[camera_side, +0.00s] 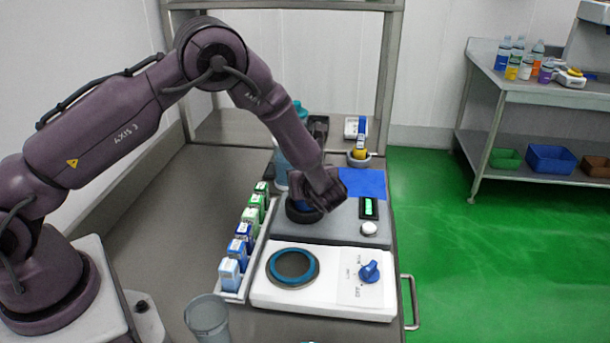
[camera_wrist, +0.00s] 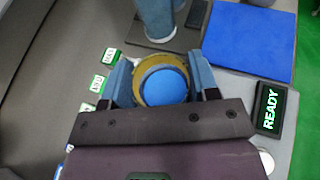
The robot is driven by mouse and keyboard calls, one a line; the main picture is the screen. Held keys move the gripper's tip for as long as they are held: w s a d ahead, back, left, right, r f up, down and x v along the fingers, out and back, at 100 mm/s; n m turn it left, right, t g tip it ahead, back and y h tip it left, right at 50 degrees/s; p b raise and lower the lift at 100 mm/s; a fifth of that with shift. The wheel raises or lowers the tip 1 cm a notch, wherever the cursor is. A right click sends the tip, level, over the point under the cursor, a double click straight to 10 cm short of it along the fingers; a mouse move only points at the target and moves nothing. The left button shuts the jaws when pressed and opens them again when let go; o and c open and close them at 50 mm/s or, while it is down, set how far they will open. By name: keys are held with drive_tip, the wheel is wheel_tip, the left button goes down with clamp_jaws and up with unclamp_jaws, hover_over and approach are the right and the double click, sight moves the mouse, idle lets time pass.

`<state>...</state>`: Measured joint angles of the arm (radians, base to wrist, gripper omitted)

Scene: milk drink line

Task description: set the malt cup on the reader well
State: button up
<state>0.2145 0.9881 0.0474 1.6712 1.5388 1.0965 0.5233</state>
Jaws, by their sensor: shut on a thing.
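My gripper (camera_wrist: 163,86) is shut on a round cup (camera_wrist: 163,84), which I take to be the malt cup; it shows a yellowish rim and a blue inside from above. In the side view my gripper (camera_side: 318,198) is low over the grey reader unit, and a bit of blue shows under it. The dark round reader well (camera_side: 303,215) is around or just under the cup; I cannot tell whether the cup touches its floor. The reader's display (camera_wrist: 269,108) reads READY, and it glows green in the side view (camera_side: 369,207).
A rack of several cartons (camera_side: 243,235) stands close on the left. In front is a white unit with a teal ring (camera_side: 293,267) and a blue knob (camera_side: 369,271). A blue mat (camera_side: 363,183) lies behind the display. A grey cup (camera_side: 207,318) stands at the front.

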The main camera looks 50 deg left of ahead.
drive_tip(key=shift+f, duration=0.65)
drive_tip(key=o, duration=0.7)
drive_tip(key=shift+o, duration=0.2)
drive_tip(key=v, duration=1.1)
